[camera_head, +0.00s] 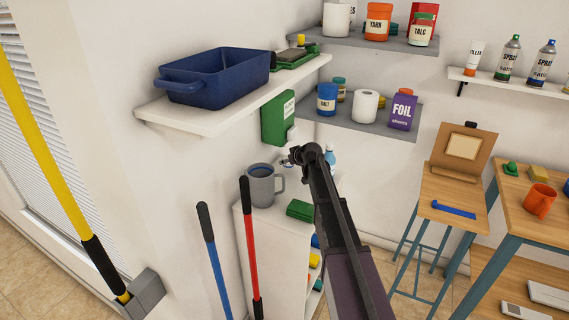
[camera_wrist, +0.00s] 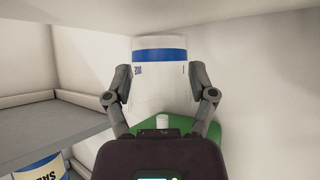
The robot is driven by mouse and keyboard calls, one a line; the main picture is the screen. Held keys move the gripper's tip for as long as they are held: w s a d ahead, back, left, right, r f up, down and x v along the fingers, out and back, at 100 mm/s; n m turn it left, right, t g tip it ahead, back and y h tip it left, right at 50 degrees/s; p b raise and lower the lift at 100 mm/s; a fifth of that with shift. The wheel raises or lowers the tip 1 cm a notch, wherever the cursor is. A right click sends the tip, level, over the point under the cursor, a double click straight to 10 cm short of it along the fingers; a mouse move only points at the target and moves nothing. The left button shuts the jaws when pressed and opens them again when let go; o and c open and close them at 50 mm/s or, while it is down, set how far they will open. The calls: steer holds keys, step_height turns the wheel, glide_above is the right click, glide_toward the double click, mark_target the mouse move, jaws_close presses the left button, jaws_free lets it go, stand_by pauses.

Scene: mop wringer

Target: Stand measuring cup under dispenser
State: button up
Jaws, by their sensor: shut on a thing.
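The green dispenser (camera_head: 276,119) with a white nozzle is on the wall under the upper left shelf. In the wrist view the green dispenser (camera_wrist: 225,140) and its pale nozzle are behind my gripper. My gripper (camera_head: 296,156) is just below the dispenser. In the wrist view my gripper (camera_wrist: 161,78) is shut on a white cup with a blue band, which I take as the measuring cup (camera_wrist: 160,80). In the head view little of the cup (camera_head: 287,163) shows at the fingertips. It is above a grey mug (camera_head: 263,188), apparently not resting on anything.
The grey mug stands on a white cabinet (camera_head: 250,225) beside a green block (camera_head: 300,210). A shelf with a blue tub (camera_head: 215,77) overhangs at left. A grey shelf (camera_head: 365,122) with a salt tin is behind. Blue and red poles (camera_head: 250,245) lean in front of the cabinet.

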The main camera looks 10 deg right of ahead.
steer(key=b+x, duration=0.1)
steer(key=x, duration=0.1)
steer(key=shift+w+a+f, duration=0.1)
steer(key=shift+w+f, duration=0.05)
steer(key=shift+w, duration=0.2)
steer(key=shift+w+a+f+b, duration=0.2)
steer(key=shift+w+f+b, duration=0.25)
steer(key=shift+f+b, duration=0.15)
steer(key=shift+r, duration=0.1)
steer(key=o, duration=0.8)
steer(key=shift+r, duration=0.1)
steer(key=p+v, duration=0.7)
steer(key=v, duration=0.5)
